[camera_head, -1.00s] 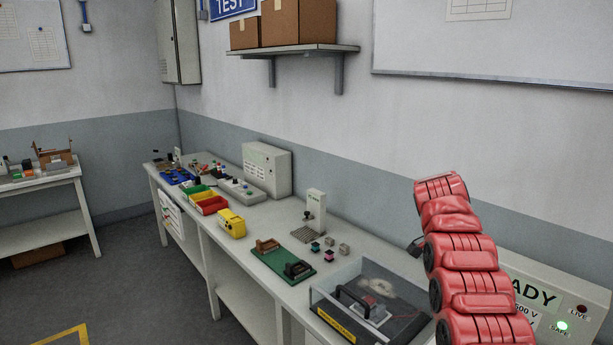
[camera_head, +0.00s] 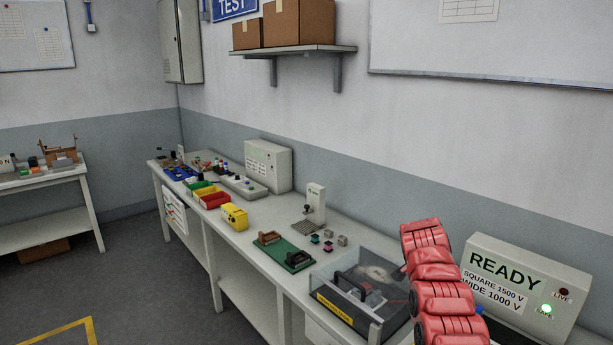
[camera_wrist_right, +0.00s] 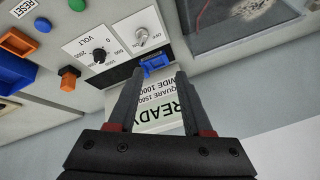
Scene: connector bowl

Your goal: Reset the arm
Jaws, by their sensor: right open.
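My right arm, red and segmented, rises at the lower right of the head view; its gripper is not clearly visible there. In the right wrist view my right gripper (camera_wrist_right: 157,85) is open with two dark fingers apart and nothing between them. Beyond the fingers is the white box marked READY (camera_wrist_right: 185,112), with a blue part (camera_wrist_right: 157,65) close to the fingertips. In the head view the READY box (camera_head: 520,285) stands at the right with a lit green SAFE lamp (camera_head: 546,309). My left gripper is not in view.
A clear-covered case (camera_head: 365,290) with a yellow label stands beside my right arm. A green board (camera_head: 284,252), a yellow box (camera_head: 234,216) and coloured bins (camera_head: 212,200) line the bench.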

